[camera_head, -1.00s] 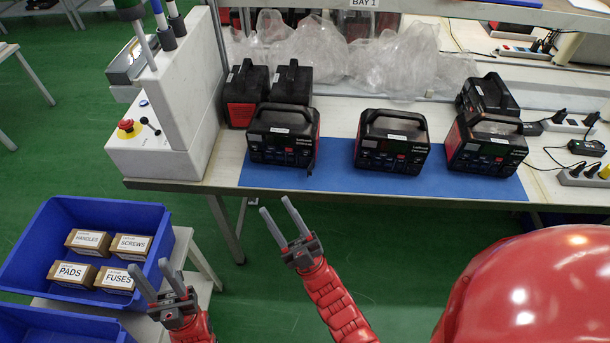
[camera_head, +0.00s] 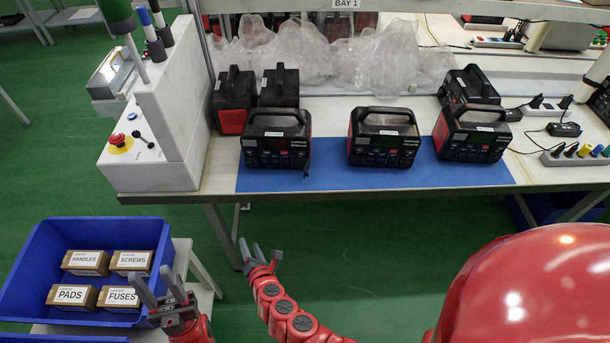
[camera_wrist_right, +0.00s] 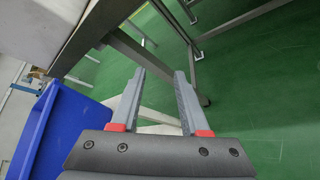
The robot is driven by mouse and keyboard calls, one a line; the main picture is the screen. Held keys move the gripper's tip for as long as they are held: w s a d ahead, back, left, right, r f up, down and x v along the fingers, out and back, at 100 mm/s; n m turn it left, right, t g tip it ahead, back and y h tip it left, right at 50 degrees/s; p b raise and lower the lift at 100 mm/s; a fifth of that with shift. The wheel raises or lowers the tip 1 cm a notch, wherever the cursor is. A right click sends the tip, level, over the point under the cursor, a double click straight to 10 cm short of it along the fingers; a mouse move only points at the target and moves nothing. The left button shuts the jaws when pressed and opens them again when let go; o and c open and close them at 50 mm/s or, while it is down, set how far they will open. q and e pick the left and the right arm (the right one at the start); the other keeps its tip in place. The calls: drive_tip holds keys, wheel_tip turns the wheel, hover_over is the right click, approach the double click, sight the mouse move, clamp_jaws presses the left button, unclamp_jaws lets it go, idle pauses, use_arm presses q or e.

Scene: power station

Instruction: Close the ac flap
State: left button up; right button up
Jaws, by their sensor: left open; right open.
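Three red-and-black power stations stand in the front row on the blue mat (camera_head: 330,181): left (camera_head: 277,146), middle (camera_head: 383,143) and right (camera_head: 472,138). An ac flap is too small to make out on any of them. My left gripper (camera_head: 152,275) is open and empty, over the right side of the blue bin. My right gripper (camera_head: 260,247) is open and empty, below the table's front edge and short of the stations. In the right wrist view, its two fingers (camera_wrist_right: 160,73) stand apart with nothing between them.
More power stations (camera_head: 233,99) stand behind. A white control box (camera_head: 151,159) with a red button (camera_head: 118,140) is at the table's left end. The blue bin (camera_head: 150,226) holds labelled boxes (camera_head: 86,262). Plastic wrap and sockets lie on the table (camera_head: 560,174).

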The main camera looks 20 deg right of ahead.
drive_tip(key=d+r+n+t+h, duration=0.1)
drive_tip(key=d+r+n+h, duration=0.1)
drive_tip(key=d+r+h, duration=0.35)
drive_tip(key=h, duration=0.7)
approach(307, 173)
drive_tip(key=shift+m+t+y, duration=0.3)
drive_tip(key=shift+y, duration=0.05)
drive_tip(key=p+x, duration=0.2)
drive_tip(key=x, duration=0.6)
drive_tip(key=shift+w+d, duration=0.15)
drive_tip(key=shift+d, duration=0.2)
drive_tip(key=shift+c, duration=0.2)
clamp_jaws()
